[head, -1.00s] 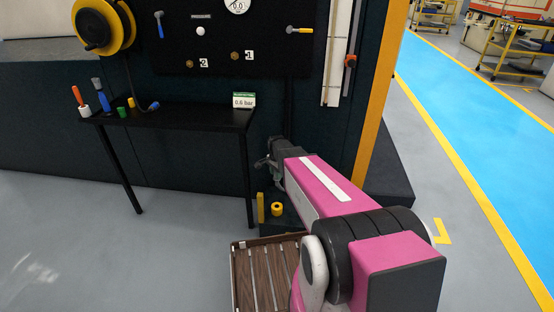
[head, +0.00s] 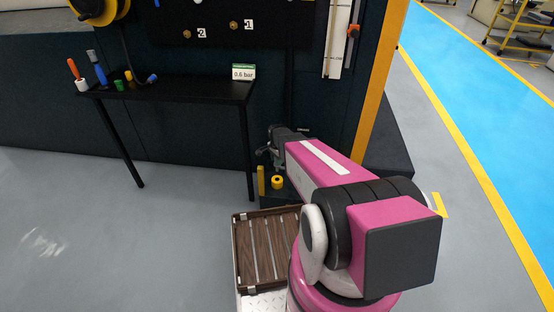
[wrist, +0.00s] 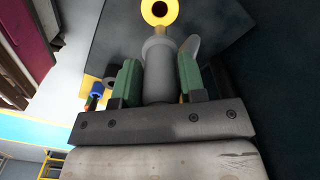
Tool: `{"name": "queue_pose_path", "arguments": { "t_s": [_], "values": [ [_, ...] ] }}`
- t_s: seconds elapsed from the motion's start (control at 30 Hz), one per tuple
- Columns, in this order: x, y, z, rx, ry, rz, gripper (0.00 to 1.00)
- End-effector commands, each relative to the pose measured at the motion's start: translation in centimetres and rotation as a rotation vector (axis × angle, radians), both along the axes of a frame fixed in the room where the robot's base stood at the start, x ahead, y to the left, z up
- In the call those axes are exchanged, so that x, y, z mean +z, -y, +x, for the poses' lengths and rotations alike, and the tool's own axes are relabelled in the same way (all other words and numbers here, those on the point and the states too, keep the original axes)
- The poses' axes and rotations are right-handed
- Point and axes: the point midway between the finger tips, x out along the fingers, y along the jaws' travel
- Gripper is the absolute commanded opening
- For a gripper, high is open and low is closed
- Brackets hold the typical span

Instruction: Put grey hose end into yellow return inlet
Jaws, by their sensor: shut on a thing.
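My gripper (wrist: 160,72) has green finger pads shut on the grey hose end (wrist: 161,78), a grey cylinder with a narrower tip. In the head view my gripper (head: 268,152) is small and dark, and the hose end cannot be made out there. The yellow return inlet (wrist: 148,13) is a yellow ring with a dark hole, just beyond the hose tip at the top of the wrist view. In the head view the inlet (head: 277,184) stands low, a little below my gripper. The hose tip appears outside the hole; the exact gap cannot be told.
A yellow upright post (head: 261,181) stands left of the inlet. A black table (head: 190,92) with small tools and a 0.6 bar sign (head: 243,72) is to the left. A brown slatted tray (head: 240,250) lies in front. Open grey floor lies at left.

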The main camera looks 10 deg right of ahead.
Motion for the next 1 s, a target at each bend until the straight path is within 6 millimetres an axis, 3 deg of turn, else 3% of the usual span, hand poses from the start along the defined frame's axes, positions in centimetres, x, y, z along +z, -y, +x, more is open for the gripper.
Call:
{"name": "queue_pose_path", "arguments": {
  "t_s": [0.6, 1.0],
  "values": [
    [-4.9, 0.0, 0.1, 0.0, -0.001, 0.0, 0.12],
    [-5.2, 0.0, 0.0, 0.0, 0.0, 0.0, 0.12]
  ]
}}
